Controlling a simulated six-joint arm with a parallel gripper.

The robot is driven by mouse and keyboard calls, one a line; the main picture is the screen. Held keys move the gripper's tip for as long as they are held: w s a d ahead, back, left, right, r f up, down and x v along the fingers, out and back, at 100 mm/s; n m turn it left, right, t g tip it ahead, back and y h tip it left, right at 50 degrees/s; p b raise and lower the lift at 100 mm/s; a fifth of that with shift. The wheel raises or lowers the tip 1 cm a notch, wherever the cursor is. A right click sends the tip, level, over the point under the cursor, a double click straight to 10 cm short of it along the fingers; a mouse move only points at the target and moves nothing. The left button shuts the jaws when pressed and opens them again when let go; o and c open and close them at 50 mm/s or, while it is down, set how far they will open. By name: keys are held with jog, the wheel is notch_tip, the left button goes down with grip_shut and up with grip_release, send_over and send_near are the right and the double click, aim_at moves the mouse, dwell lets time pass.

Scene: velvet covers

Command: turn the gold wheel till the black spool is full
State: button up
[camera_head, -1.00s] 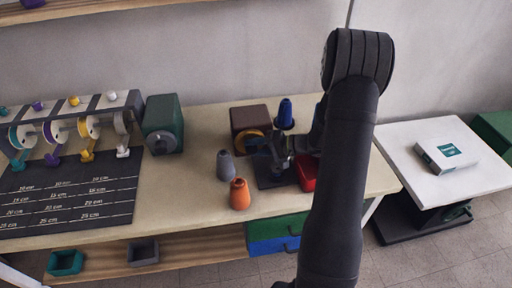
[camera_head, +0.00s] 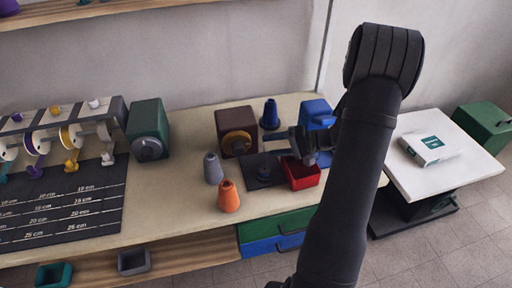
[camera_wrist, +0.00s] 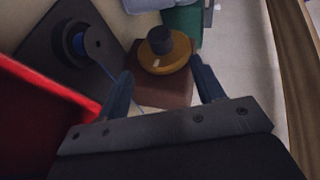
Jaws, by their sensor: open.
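The gold wheel (camera_head: 243,143) is on the front of a brown box (camera_head: 231,121). The wrist view shows the wheel (camera_wrist: 172,64) with a dark knob (camera_wrist: 159,39), ahead of and between my fingertips. My gripper (camera_head: 279,143) is open and empty, to the right of the wheel and apart from it in the head view; its two fingers show in the wrist view (camera_wrist: 164,78). The black spool (camera_head: 264,172) stands on a dark plate; the wrist view shows it (camera_wrist: 95,42) with some blue at its side and a thin blue line running from the plate. How full it is cannot be told.
A red bin (camera_head: 302,177) stands right of the plate. A blue cone (camera_head: 270,115) and blue box (camera_head: 314,110) stand behind. Grey (camera_head: 212,168) and orange (camera_head: 229,197) cones stand at front left. A green box (camera_head: 148,131) and spool rack are further left.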

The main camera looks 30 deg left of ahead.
jog(key=v, duration=0.6)
jog(key=shift+d, duration=0.1)
jog(key=n+t+h, duration=0.3)
jog(key=t+h, duration=0.4)
jog(key=h, duration=0.2)
send_near(239, 146)
jog(key=x, duration=1)
jog(key=shift+f, duration=0.25)
jog(key=c, duration=1)
